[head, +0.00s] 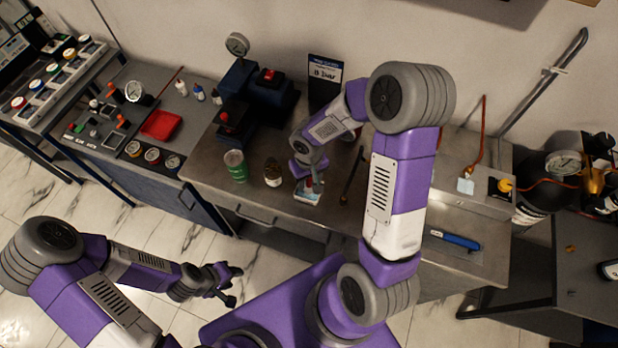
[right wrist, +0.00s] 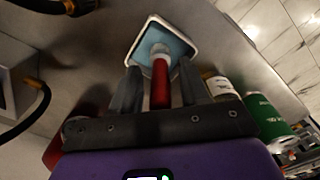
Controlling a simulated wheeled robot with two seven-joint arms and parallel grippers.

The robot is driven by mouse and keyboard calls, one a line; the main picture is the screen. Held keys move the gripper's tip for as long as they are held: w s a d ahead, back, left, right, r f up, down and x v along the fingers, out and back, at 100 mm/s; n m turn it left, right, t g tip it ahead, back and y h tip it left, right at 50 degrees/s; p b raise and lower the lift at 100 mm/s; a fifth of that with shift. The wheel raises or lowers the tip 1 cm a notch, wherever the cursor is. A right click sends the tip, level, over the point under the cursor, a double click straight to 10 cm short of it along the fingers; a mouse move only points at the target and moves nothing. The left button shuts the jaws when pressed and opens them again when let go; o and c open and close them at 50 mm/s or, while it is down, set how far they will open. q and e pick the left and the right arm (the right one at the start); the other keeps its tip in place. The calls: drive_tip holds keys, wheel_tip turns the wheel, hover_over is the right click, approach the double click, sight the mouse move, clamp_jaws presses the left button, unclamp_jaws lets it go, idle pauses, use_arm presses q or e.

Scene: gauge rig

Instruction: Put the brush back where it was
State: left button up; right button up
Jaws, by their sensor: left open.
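The brush, as far as I can tell, is the red-handled piece with a pale collar (right wrist: 160,84). It points down into a small white tray with a blue inside (right wrist: 183,43), which also shows near the bench's front edge in the head view (head: 308,197). My right gripper (right wrist: 160,82) is over the tray, one finger on each side of the red handle, with gaps visible between. The brush's tip is not clearly visible. My left gripper (head: 229,284) is open and empty, low in front of the bench.
A green can (head: 236,165) and a brown jar (head: 272,172) stand left of the tray. A dark rod-like tool (head: 352,175) lies to its right. A blue-handled tool (head: 455,240) lies at the bench's right front. Dark blue equipment (head: 265,92) stands behind.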

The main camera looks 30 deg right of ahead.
drive_tip(key=shift+r, duration=0.15)
drive_tip(key=shift+r+p, duration=0.25)
drive_tip(key=shift+p, duration=0.1)
wheel_tip(320, 180, up, 12)
drive_tip(key=shift+f+p, duration=0.15)
drive_tip(key=shift+p, duration=0.7)
drive_tip(key=shift+f, duration=0.1)
